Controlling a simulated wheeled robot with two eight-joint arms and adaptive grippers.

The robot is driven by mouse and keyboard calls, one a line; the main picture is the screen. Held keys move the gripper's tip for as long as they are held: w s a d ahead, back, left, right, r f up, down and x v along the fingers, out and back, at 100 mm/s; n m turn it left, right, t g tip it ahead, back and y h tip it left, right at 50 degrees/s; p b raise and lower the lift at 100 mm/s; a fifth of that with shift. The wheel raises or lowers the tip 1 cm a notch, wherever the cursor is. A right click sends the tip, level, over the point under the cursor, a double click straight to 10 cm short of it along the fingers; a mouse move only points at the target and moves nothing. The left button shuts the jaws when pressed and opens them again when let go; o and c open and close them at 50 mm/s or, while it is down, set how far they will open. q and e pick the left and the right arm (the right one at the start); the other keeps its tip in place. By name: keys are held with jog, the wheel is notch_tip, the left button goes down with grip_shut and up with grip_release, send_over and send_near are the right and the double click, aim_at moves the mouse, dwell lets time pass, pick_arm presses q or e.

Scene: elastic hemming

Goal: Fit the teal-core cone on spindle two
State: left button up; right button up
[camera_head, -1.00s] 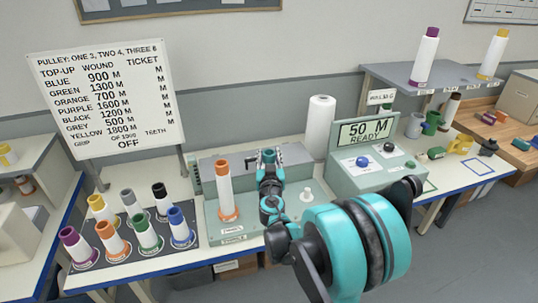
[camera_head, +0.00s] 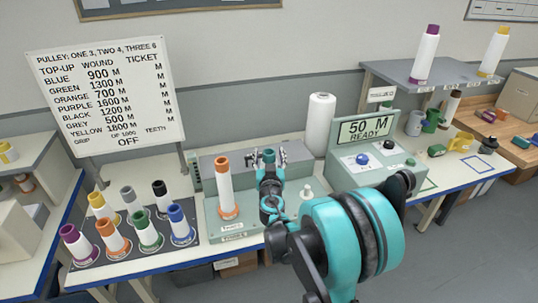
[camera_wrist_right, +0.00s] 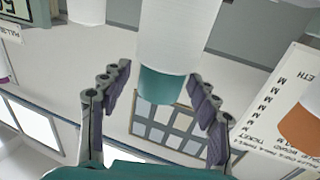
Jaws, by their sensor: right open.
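The teal-core cone stands between my right fingers in the right wrist view (camera_wrist_right: 178,45), a white winding with a teal end. My right gripper (camera_head: 267,157) is open around it, with a gap beside each finger; the right wrist view shows both fingers (camera_wrist_right: 160,95). In the head view my gripper and arm hide most of the cone and the spindle beneath it. The cone is over the middle of the green machine base (camera_head: 237,230), between the orange-core cone (camera_head: 224,188) and a short bare white spindle (camera_head: 307,194). My left gripper is not in view.
Several coloured-core cones stand on a dark mat (camera_head: 197,240) at the left. A tall white roll (camera_head: 320,125) stands behind the machine. A control box (camera_head: 370,150) reading "50 M READY" is to the right. A sign board (camera_head: 110,100) stands behind the mat.

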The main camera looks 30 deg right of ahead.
jog(key=shift+a, duration=0.1)
jog(key=v, duration=1.2)
jog(key=shift+f, duration=0.1)
jog(key=s+a+f+n+g+y, duration=0.3)
jog(key=s+a+f+g+y, duration=0.1)
jog(key=s+a, duration=0.3)
jog(key=s+a+f+n+g+y+b, duration=0.1)
jog(key=s+a+f+g+y, duration=0.3)
jog(key=s+a, duration=0.4)
jog(key=s+f+n, duration=0.1)
jog(key=s, duration=0.2)
jog(key=shift+a+f+n+g, duration=0.3)
jog(key=shift+a+n+g, duration=0.05)
jog(key=shift+n+g, duration=0.05)
